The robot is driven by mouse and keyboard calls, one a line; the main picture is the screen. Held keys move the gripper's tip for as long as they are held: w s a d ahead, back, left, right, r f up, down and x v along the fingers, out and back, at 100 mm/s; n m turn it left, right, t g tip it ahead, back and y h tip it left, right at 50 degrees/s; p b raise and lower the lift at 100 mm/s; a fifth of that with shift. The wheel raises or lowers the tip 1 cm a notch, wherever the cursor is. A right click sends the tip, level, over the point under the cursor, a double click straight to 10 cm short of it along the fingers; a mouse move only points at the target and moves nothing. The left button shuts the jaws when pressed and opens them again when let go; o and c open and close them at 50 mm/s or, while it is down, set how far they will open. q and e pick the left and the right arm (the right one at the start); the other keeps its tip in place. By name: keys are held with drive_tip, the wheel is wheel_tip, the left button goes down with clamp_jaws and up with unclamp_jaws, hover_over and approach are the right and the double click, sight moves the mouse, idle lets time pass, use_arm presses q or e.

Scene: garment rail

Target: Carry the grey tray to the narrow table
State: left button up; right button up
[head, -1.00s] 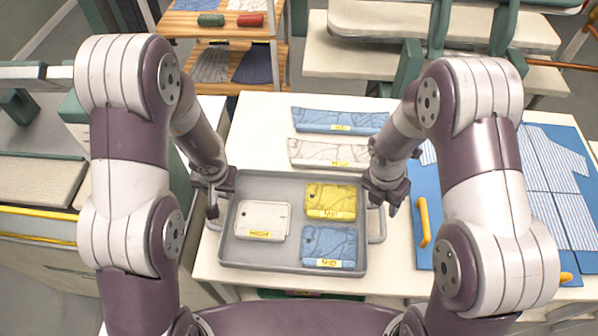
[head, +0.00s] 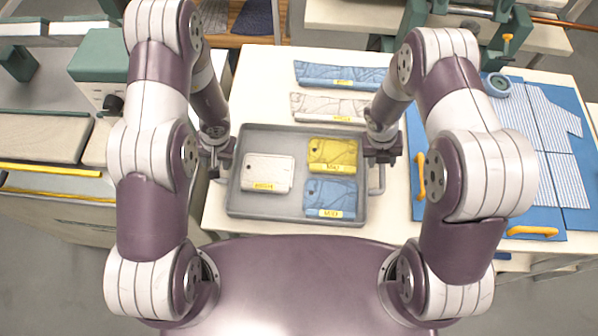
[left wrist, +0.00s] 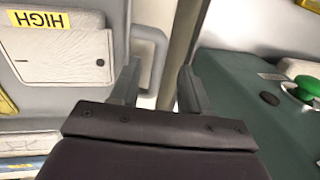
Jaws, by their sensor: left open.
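The grey tray (head: 296,220) lies flat on a white table (head: 260,85). It holds a white folded garment (head: 267,172) labelled HIGH, a yellow one (head: 332,153) and a blue one (head: 330,196). My left gripper (head: 215,160) is at the tray's left side. In the left wrist view its open fingers (left wrist: 158,85) are near the tray's side handle (left wrist: 150,50), with nothing clamped. My right gripper (head: 383,155) is beside the tray's right edge, near the right handle (head: 377,180); its jaws are too small to judge. I cannot tell which surface is the narrow table.
Blue and white folded garments (head: 340,75) lie behind the tray. A blue board (head: 470,165) with striped cloth and yellow handles is at right. A green-topped unit (head: 100,55) and a padded grey bench (head: 40,130) stand at left. A wooden shelf (head: 240,40) stands behind.

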sight(382, 168)
use_arm(q)
drive_tip(key=shift+x, duration=3.1)
use_arm(e)
drive_tip(key=shift+x, duration=3.2)
use_arm(q)
drive_tip(key=shift+w, duration=0.1)
use_arm(e)
drive_tip(key=shift+d, duration=0.1)
use_arm(q)
clamp_jaws()
use_arm(e)
drive_tip(key=shift+r, duration=0.1)
clamp_jaws()
drive_tip(key=shift+w, duration=0.1)
